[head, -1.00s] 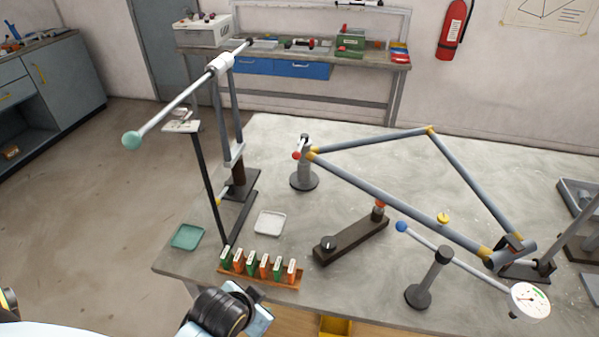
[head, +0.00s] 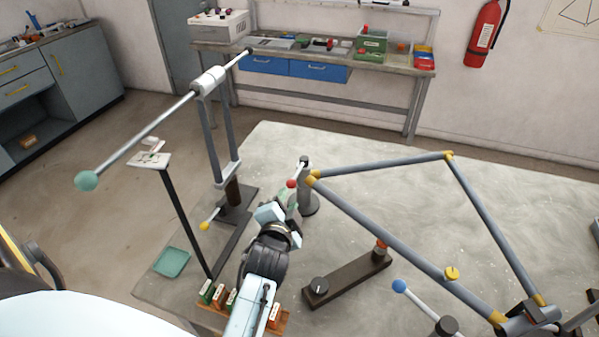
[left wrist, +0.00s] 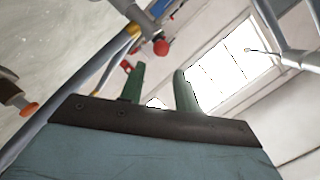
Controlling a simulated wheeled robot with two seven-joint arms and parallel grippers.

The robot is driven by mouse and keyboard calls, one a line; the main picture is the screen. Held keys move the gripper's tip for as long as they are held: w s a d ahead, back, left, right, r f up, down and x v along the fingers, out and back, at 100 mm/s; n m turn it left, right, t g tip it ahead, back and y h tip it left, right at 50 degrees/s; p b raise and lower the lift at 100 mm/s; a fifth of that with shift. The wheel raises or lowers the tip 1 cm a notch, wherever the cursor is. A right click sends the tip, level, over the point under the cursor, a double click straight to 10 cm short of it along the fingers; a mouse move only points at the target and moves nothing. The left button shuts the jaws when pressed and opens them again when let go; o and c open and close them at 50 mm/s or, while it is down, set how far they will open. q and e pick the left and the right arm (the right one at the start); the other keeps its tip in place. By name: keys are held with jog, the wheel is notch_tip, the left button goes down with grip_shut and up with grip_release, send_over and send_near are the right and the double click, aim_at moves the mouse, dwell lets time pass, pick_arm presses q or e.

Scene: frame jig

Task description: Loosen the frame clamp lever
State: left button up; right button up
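The bicycle-like frame (head: 375,226) has grey tubes with yellow joints and rests in a jig on the table. At its left corner stands a grey clamp post (head: 308,195). A lever with a red ball end (head: 291,183) juts from the post's top; the red ball also shows in the left wrist view (left wrist: 161,47). My left gripper (head: 289,198) is just below and in front of the red ball, seemingly apart from it. In the left wrist view its two green fingers (left wrist: 159,88) stand apart with nothing between them. My right gripper is out of view.
A dark block with a knob (head: 345,280) lies right of my left arm. A blue-ball lever (head: 399,286) is near the front. A tall stand with a long rod (head: 150,133) rises at left, beside a green tray (head: 172,262). Small coloured blocks (head: 207,290) sit under my arm.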

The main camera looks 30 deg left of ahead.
aim_at(296, 175)
pick_arm(q)
jog(key=x, duration=1.2)
jog(key=shift+a, duration=0.1)
jog(key=shift+c, duration=0.2)
jog(key=shift+w, duration=0.1)
grip_shut()
